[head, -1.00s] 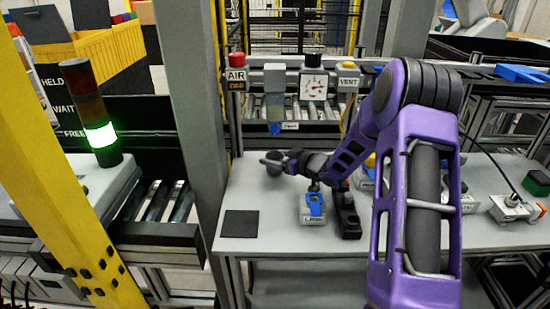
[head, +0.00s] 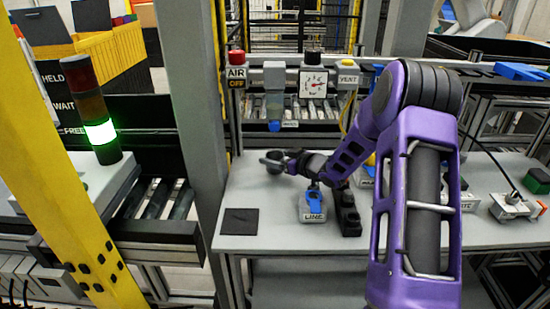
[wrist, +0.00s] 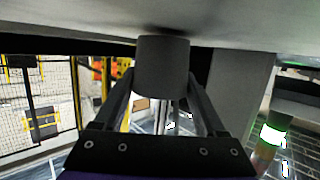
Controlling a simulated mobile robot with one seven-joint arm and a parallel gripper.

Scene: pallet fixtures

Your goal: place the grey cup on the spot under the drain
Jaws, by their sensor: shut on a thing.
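The grey cup (wrist: 162,65) is between the two fingers of my gripper (wrist: 161,80) in the wrist view, which looks upside down. My gripper is shut on it, and its base end is at or very near the bench surface; I cannot tell whether they touch. In the head view the dark cup (head: 273,166) shows small at the tip of my gripper (head: 277,161). The blue drain (head: 274,126) hangs under a clear bowl (head: 274,105), behind and above the cup. The spot under the drain cannot be made out.
A black square mat (head: 240,221) lies at the bench's front left. A blue-handled valve block (head: 313,206) marked LINE and a black fixture (head: 347,212) stand right of it, near my forearm. A grey post (head: 190,120) rises at the left.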

